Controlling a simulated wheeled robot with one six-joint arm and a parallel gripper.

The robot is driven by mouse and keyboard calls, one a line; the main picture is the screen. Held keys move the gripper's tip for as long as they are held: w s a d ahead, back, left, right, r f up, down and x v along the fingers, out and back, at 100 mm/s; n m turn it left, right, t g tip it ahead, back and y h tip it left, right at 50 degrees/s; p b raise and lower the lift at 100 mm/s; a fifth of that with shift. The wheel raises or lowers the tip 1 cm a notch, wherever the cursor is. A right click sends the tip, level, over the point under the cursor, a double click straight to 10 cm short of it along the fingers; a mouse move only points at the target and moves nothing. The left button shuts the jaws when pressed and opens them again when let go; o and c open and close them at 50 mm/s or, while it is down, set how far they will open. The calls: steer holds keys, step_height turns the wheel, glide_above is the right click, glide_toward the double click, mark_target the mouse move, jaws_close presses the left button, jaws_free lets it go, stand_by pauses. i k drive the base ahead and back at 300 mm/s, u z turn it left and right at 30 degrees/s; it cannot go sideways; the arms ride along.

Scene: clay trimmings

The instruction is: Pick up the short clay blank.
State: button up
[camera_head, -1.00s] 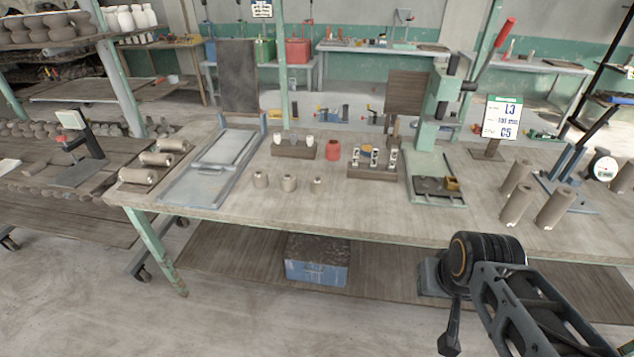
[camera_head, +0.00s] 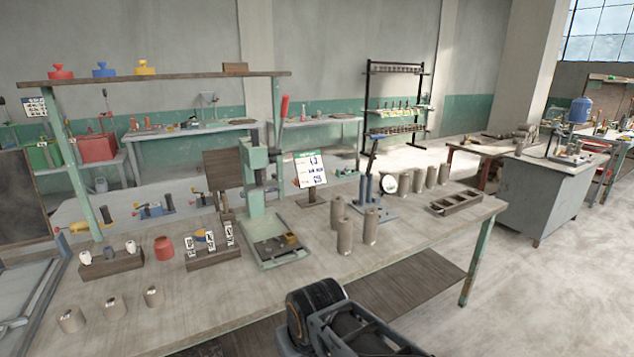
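Three small grey-brown clay pieces stand in a row at the front left of the wooden bench (camera_head: 290,285): a left one (camera_head: 71,320), a middle one (camera_head: 115,308) and a right one (camera_head: 153,296). The right one looks slimmest. Taller clay cylinders stand right of the press, including a front one (camera_head: 345,236), one beside it (camera_head: 370,226) and one behind (camera_head: 338,212). Several more, one of them here (camera_head: 420,178), stand farther back. I cannot tell for sure which piece is the short blank. Part of my arm shows at the bottom; my gripper is out of view.
A green lever press (camera_head: 262,200) stands mid-bench with a number sign (camera_head: 310,170) beside it. A red jar (camera_head: 164,249) and wooden holders (camera_head: 213,257) are left of it. A dark slotted tray (camera_head: 455,203) lies near the right end. Bare bench lies in front of the press.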

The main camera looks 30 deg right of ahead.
mark_target(114, 306)
steer(key=k, duration=0.5)
steer(key=u, duration=1.05)
steer(key=i, duration=1.6)
steer(key=z, duration=0.55)
